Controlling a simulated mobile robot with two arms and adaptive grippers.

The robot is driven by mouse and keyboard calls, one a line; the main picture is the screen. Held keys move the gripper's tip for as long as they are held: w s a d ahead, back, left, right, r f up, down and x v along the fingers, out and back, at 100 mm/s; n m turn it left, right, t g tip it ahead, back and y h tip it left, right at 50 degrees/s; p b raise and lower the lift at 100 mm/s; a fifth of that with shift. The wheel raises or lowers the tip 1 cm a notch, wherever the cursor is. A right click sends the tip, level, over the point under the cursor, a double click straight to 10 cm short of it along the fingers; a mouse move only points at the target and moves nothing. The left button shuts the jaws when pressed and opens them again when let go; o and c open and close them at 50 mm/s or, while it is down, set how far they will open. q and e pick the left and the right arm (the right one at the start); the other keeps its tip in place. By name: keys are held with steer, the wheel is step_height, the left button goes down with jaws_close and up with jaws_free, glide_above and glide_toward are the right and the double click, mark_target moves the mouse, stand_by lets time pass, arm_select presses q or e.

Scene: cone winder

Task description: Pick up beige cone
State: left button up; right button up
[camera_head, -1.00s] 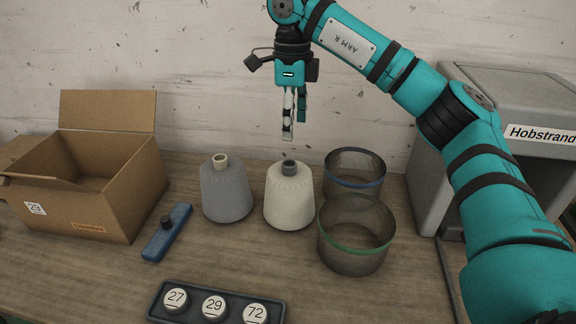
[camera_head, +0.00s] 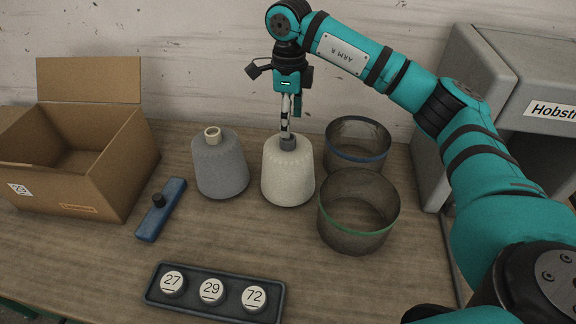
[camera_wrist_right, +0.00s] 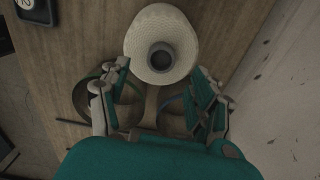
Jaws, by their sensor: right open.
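The beige cone (camera_head: 288,172) stands upright on the table, with a dark grey tube top. It also shows in the right wrist view (camera_wrist_right: 161,30), seen from above, with its dark tube opening facing the camera. My right gripper (camera_head: 286,128) points down just above or beside the cone's tube top; the head view does not show which. In the right wrist view my right gripper (camera_wrist_right: 158,82) is open, its fingers apart with nothing between them, and the cone lies just beyond the fingertips. My left gripper is not in view.
A grey cone (camera_head: 220,166) stands close on the left. Two mesh bins, one blue-banded (camera_head: 357,158) and one green-banded (camera_head: 352,235), stand close on the right. A cardboard box (camera_head: 125,185), a blue block (camera_head: 160,210) and a numbered tray (camera_head: 233,304) surround the clear front table area.

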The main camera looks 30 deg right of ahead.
mark_target(288, 165)
steer(key=shift+s+f, duration=0.1)
steer(key=shift+f, duration=0.35)
steer(key=f+p, duration=0.1)
steer(key=f, duration=0.1)
steer(key=f+p, duration=0.1)
steer(key=f, duration=0.1)
steer(key=shift+w+f, duration=0.2)
steer(key=shift+f, duration=0.35)
jaws_close()
steer(key=shift+r, duration=0.15)
